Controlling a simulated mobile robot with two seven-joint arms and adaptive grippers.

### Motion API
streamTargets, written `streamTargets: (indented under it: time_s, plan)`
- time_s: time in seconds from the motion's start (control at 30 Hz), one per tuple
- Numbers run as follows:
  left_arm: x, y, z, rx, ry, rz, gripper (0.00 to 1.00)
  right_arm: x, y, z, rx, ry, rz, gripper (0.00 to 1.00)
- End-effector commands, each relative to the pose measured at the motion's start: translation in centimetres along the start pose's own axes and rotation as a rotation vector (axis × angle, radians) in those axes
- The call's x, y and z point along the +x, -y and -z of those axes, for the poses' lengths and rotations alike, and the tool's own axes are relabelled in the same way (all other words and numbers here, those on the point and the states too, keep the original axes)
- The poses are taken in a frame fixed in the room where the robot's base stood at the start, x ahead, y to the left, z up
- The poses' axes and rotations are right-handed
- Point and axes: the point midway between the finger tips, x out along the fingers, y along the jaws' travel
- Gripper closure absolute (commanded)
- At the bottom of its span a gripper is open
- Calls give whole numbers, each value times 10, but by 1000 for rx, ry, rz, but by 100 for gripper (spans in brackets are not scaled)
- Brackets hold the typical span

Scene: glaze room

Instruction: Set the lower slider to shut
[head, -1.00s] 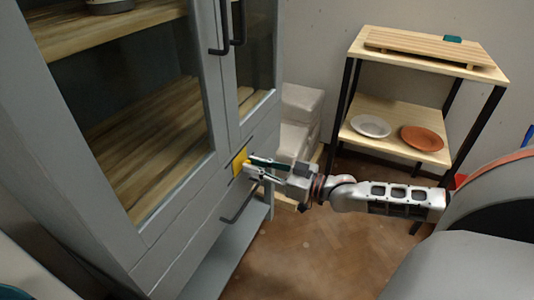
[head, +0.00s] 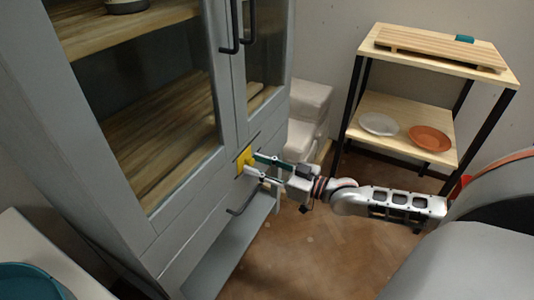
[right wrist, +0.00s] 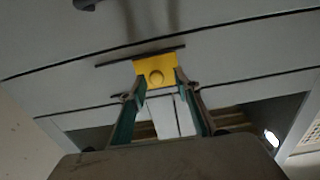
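A yellow slider plate (head: 242,163) with a round knob sits on the front of the grey cabinet (head: 178,232), below the glass doors. In the right wrist view the yellow slider (right wrist: 155,66) lies beside a dark slot line. My right gripper (head: 252,165) is at the slider. Its two fingers (right wrist: 160,80) are spread apart, with the knob between their tips. I cannot tell whether a finger touches the plate. Only one slider is plain to see, and no shut marking is legible. My left gripper is out of view.
A dark bar handle (head: 243,200) is just below the slider, and door handles (head: 229,35) are above. White blocks (head: 308,110) stand behind my gripper. A wooden rack (head: 440,65) with two plates is at right. A teal bowl (head: 30,282) is at lower left.

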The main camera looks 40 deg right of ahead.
Motion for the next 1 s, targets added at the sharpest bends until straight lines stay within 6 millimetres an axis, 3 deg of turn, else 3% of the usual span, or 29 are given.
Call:
streamTargets:
  time_s: [0.17, 0.7, 1.0]
  plan:
    - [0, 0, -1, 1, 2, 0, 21, -15, 0, -2, 0, 3, 0, 68]
    - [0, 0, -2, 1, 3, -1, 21, -89, 1, -2, 1, 4, 2, 68]
    - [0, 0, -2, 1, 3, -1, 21, -114, 1, -1, 1, 2, 2, 68]
